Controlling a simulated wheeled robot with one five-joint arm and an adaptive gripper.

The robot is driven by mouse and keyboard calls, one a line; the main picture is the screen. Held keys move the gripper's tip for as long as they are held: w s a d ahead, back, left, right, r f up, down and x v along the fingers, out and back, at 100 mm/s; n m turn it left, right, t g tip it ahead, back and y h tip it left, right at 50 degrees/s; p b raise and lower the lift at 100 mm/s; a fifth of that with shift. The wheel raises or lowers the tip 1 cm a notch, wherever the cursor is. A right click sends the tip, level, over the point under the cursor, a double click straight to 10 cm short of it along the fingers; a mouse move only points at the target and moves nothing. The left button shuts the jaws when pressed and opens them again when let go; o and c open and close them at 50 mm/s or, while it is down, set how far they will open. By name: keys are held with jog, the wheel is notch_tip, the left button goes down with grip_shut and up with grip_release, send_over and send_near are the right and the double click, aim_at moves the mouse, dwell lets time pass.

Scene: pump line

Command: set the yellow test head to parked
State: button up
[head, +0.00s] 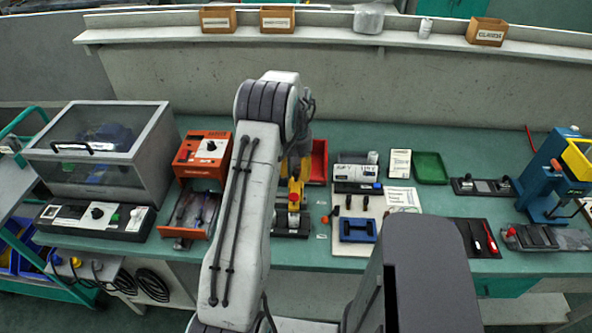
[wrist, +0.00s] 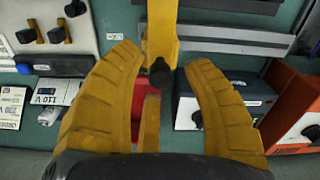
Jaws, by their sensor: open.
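The yellow test head shows in the wrist view as an upright yellow bar (wrist: 161,28) with a round black knob (wrist: 160,73) at its lower end. In the head view its yellow body (head: 295,187) stands just right of my arm, with a red knob on it; part of it is hidden by my arm. My gripper (wrist: 164,60) is open, its curved fingers on either side of the bar and knob. I see gaps on both sides and cannot tell any contact. In the head view my gripper is mostly hidden behind my arm.
A red tray (head: 318,162) lies beside the test head. An orange device (head: 202,155) and a clear-lidded box (head: 105,150) stand to the left. A white board with black pegs and a blue block (head: 357,230) lies to the right. A blue press (head: 548,180) stands far right.

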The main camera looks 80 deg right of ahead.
jog(key=shift+f, duration=0.2)
grip_shut()
dwell(0.5)
